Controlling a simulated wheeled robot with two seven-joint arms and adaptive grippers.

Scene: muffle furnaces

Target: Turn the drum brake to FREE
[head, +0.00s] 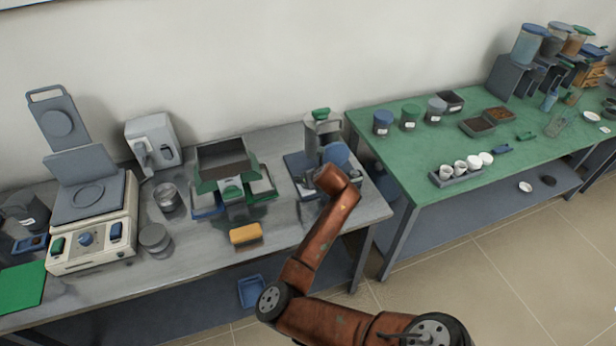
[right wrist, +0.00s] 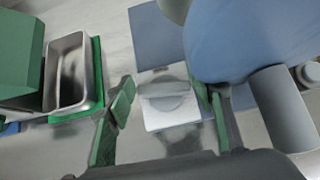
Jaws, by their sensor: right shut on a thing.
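The drum machine (head: 323,130), with a green-topped pot and a blue round drum, stands at the right end of the grey table. The blue drum (right wrist: 245,40) fills the upper right of the right wrist view. Beside it a white square plate (right wrist: 172,117) carries a grey bar-shaped knob (right wrist: 165,89), which I take as the drum brake. No marking on it is legible. My right gripper (right wrist: 163,92) has its green fingers on either side of the knob and is shut on it. In the head view my arm hides this spot. My left gripper is not in view.
A green hopper device with a metal tray (right wrist: 70,75) stands just left of my right gripper. A yellow block (head: 245,234) lies near the table's front edge. A balance-like device (head: 90,225) stands at left. The green table (head: 420,165) adjoins at right.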

